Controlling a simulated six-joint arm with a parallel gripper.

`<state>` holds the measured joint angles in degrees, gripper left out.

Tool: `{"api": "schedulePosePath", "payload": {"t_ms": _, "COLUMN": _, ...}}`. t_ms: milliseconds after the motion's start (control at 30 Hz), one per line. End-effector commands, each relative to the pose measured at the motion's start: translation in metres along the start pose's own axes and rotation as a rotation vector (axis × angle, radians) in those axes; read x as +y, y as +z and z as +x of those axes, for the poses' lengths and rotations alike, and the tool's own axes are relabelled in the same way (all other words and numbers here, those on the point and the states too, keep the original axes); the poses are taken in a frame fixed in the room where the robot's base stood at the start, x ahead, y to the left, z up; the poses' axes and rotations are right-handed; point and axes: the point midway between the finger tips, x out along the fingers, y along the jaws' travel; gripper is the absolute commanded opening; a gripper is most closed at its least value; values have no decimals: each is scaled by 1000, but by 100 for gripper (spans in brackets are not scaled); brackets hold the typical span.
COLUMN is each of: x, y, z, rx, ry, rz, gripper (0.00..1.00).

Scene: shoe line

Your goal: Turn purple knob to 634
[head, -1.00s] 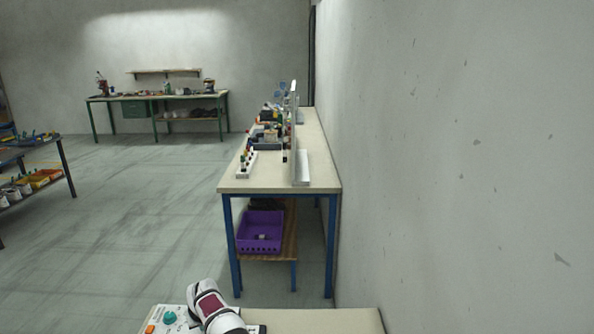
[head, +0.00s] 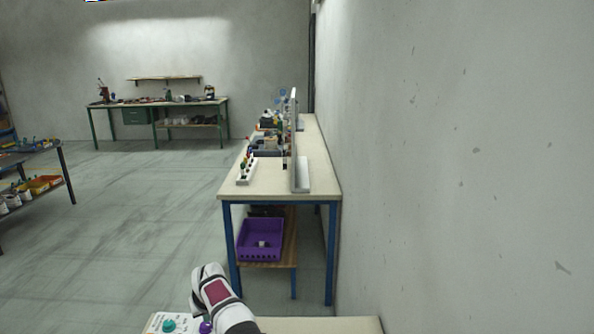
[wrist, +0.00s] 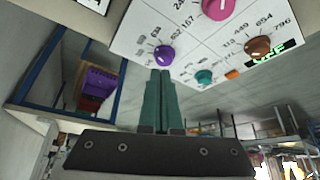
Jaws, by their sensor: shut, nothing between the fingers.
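The purple knob (wrist: 163,55) sits on a white panel (wrist: 130,38) with printed numbers, at the top of the wrist view; its dial figures are too small to read surely. In the head view the purple knob (head: 206,327) is at the bottom edge, partly hidden by my white arm. My gripper (wrist: 160,74) is shut and empty. Its green fingers point at the purple knob, with the tips just below it in the picture; whether they touch it I cannot tell.
Near the purple knob are a pink knob (wrist: 217,7), a teal knob (wrist: 204,76), an orange button (wrist: 232,74) and a brown knob (wrist: 258,46). A bench (head: 315,178) with a purple crate (head: 261,240) beneath stands beyond. A bare wall (head: 450,170) rises at right.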

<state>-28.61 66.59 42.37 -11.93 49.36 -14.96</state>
Motion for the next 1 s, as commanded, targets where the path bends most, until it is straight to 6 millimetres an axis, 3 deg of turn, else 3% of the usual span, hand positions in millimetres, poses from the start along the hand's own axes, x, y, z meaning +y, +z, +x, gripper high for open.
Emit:
{"api": "schedulePosePath", "payload": {"t_ms": 200, "x": 0, "y": 18, "z": 32, "rx": -2, "ry": 0, "rz": 0, "gripper": 0}}
{"api": "schedulePosePath", "payload": {"t_ms": 333, "x": 0, "y": 24, "z": 44, "rx": -1, "ry": 0, "rz": 1, "gripper": 0}}
{"api": "schedulePosePath", "payload": {"t_ms": 1000, "x": -1, "y": 22, "z": 49, "rx": 1, "ry": 1, "rz": 0, "gripper": 0}}
